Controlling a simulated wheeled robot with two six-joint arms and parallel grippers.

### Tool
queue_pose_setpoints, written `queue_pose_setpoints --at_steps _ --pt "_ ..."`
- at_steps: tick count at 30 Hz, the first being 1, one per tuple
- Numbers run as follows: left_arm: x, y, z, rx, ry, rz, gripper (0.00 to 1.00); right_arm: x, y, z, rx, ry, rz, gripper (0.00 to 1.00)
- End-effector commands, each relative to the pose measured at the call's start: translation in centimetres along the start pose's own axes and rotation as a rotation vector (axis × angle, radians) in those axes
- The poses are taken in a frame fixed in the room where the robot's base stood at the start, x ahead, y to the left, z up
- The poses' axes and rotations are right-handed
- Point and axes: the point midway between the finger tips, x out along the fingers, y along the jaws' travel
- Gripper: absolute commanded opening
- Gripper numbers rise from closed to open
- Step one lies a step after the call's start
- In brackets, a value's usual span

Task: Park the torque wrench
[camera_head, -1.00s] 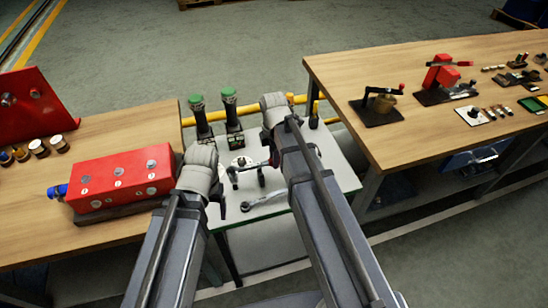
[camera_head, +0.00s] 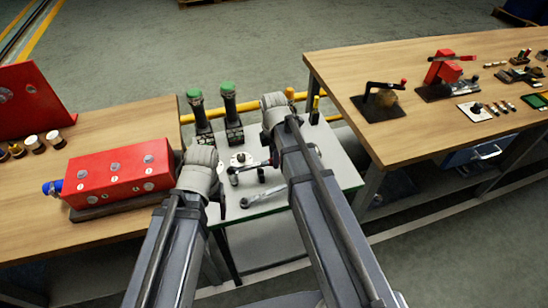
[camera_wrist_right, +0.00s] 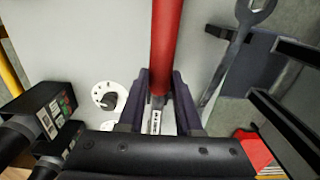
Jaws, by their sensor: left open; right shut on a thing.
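My right gripper (camera_wrist_right: 158,95) is shut on a bar-shaped tool, which I take to be the torque wrench, with a red handle (camera_wrist_right: 166,40). In the right wrist view the handle runs up out of the picture, and a pale marked part shows between the fingers. In the head view my right gripper (camera_head: 271,152) is over the small white table (camera_head: 285,205), and its arm hides part of the tool. Whether the tool touches the table is unclear. My left gripper (camera_head: 219,194) is open and empty at the left side of this table.
A grey spanner (camera_head: 262,196) lies on the white table, near a round dial (camera_head: 240,159). A red box (camera_head: 118,174) is on the left bench; the right bench (camera_head: 335,72) holds a crank device (camera_head: 382,100).

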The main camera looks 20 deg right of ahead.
Motion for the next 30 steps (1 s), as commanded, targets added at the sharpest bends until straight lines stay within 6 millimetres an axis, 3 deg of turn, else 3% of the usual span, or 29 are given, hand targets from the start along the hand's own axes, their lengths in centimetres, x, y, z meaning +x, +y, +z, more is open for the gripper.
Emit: queue_pose_setpoints --at_steps 30 --pt "1.1 0.1 -0.1 0.0 0.0 0.0 0.8 1.1 0.0 0.0 0.0 0.0 0.0 0.0"
